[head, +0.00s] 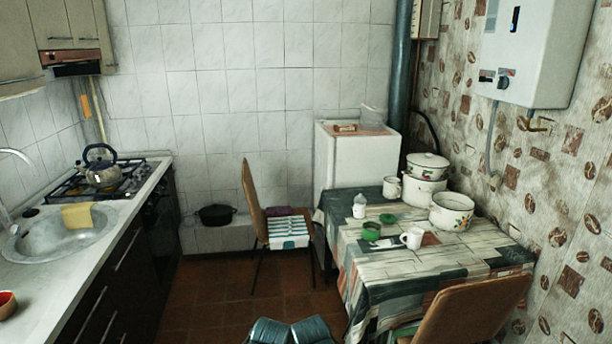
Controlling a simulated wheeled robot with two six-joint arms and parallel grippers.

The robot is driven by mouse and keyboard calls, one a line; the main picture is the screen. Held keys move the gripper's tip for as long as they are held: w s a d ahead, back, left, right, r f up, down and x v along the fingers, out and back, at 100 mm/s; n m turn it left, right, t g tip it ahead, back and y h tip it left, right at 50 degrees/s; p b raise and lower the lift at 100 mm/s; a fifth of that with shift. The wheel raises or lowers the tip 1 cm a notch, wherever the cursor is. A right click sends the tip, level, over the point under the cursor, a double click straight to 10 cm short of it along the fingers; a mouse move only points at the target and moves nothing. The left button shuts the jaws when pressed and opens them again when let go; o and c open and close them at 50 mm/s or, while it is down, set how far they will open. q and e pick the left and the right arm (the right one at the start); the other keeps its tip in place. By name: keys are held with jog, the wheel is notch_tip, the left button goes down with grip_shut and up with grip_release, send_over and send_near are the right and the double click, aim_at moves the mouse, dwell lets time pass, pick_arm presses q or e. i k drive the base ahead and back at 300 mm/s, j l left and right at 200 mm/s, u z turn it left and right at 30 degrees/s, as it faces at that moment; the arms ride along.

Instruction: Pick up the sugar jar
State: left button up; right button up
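A dining table (400,290) with a patterned cloth stands at the right. On it is a small white jar or shaker (359,206) near the back left. A small green jar (371,232) stands in front of it, and a flat green lid (388,218) lies just behind that. I cannot tell for sure which of these is the sugar jar; no label is readable. Neither of my grippers is in view.
White mugs (412,238) (391,188) and enamel pots (452,212) (427,180) stand on the table. Wooden chairs (275,222) (470,315) flank it at the left and front. The counter (60,270) runs along the left. Tiled floor (215,290) between is partly clear.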

aim_at(358, 208)
jog(key=i+j+z, duration=0.2)
jog(key=i+j, duration=0.5)
jog(key=i, duration=0.2)
jog(key=i+j+z, duration=0.2)
jog(key=i+j, duration=0.65)
jog(key=i+j+z, duration=0.15)
jog(key=i+j, duration=0.7)
jog(key=i+l, duration=0.3)
jog(key=l, duration=0.1)
